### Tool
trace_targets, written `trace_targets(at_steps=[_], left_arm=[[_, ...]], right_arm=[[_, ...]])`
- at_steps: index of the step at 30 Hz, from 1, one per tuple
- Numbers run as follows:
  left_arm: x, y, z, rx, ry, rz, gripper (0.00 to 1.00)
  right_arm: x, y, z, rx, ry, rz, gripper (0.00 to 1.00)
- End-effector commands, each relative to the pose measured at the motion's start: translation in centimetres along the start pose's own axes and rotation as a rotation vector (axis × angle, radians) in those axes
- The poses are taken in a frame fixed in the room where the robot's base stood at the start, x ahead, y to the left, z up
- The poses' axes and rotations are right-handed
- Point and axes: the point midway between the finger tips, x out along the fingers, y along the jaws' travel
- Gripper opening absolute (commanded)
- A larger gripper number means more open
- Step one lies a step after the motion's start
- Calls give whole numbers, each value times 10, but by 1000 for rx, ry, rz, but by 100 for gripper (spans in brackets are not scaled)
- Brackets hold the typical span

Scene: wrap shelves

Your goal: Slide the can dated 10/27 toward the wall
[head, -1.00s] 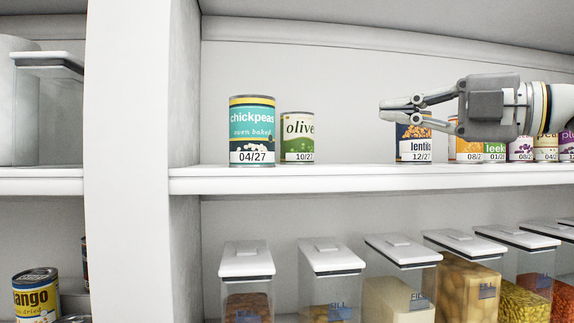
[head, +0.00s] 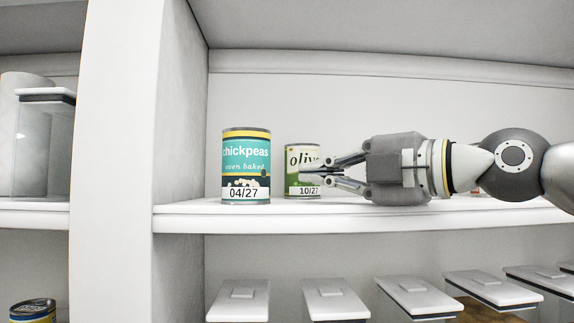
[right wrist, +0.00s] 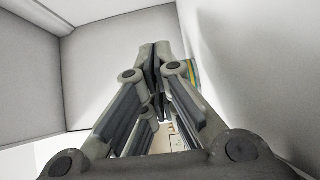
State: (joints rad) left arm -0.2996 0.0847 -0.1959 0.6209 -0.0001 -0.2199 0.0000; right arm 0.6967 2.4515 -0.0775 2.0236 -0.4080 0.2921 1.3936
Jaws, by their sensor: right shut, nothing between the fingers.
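The green and white olive can (head: 300,154) dated 10/27 stands upright on the shelf, right of the chickpeas can and a little farther back. My right gripper (head: 304,177) reaches in from the right with its fingers shut and empty. Its fingertips overlap the olive can's lower front in the head view; I cannot tell whether they touch it. In the right wrist view the shut fingertips (right wrist: 155,52) show, with a thin coloured strip beside them that I cannot identify. The shelf's side wall (head: 180,110) is at the left. My left gripper is not in view.
The teal chickpeas can (head: 246,155) dated 04/27 stands between the olive can and the side wall, with a gap to each. The shelf board (head: 180,220) has a raised front edge. Lidded containers (head: 335,300) stand on the shelf below.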

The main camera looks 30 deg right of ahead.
Motion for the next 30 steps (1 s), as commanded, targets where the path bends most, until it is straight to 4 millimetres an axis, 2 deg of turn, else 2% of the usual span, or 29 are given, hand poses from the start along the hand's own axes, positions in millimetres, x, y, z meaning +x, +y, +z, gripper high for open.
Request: trace_targets(at_steps=[7, 23, 30], left_arm=[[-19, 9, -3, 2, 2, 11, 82], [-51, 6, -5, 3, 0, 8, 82], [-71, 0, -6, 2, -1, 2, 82]], right_arm=[[39, 2, 0, 0, 1, -4, 0], [113, 2, 0, 0, 1, -4, 0], [99, 5, 28, 2, 1, 4, 0]])
